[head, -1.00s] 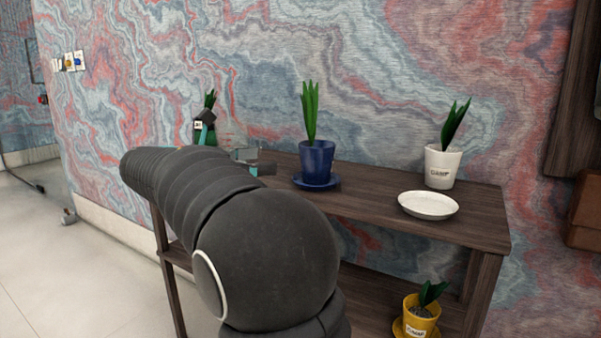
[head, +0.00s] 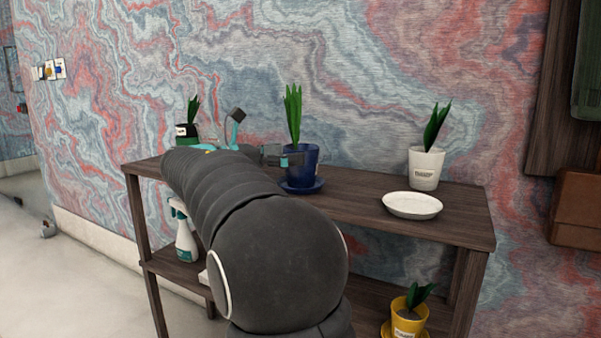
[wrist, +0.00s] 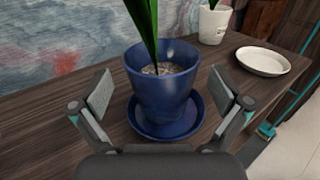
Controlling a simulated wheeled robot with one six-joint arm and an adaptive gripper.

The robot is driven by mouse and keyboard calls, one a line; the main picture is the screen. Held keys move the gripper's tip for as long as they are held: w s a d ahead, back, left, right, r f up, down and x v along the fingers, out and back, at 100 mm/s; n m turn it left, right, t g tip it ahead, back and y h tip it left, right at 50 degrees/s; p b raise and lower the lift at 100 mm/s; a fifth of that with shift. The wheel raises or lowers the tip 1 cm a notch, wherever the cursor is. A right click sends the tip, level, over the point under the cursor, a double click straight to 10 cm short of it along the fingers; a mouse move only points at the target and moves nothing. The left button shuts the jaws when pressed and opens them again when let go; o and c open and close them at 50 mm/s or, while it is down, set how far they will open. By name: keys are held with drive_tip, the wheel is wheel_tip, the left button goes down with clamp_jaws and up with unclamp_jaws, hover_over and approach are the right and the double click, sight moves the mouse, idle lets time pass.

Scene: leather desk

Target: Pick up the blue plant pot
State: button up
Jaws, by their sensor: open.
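The blue plant pot (head: 306,160) stands upright on a blue saucer (head: 302,187) on the top shelf, with tall green leaves growing from it. In the wrist view the blue pot (wrist: 163,92) is in the middle, its saucer (wrist: 150,129) under it. My gripper (wrist: 160,95) is open, with one finger on each side of the pot in that view. The fingers seem apart from the pot; I cannot tell how far it lies between them. In the head view my gripper (head: 280,160) is at the pot's left side, partly overlapping it.
A white pot (head: 426,168) and an empty white saucer (head: 412,204) stand on the right of the wooden shelf (head: 455,228). A green pot (head: 187,135) is at the far left. Below are a yellow pot (head: 407,320) and a spray bottle (head: 186,240).

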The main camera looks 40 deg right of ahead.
sight(301, 149)
drive_tip(key=d, duration=0.3)
drive_tip(key=shift+s+d, duration=0.15)
drive_tip(key=shift+s, duration=0.25)
drive_tip(key=c, duration=1.6)
drive_tip(key=shift+r, duration=0.1)
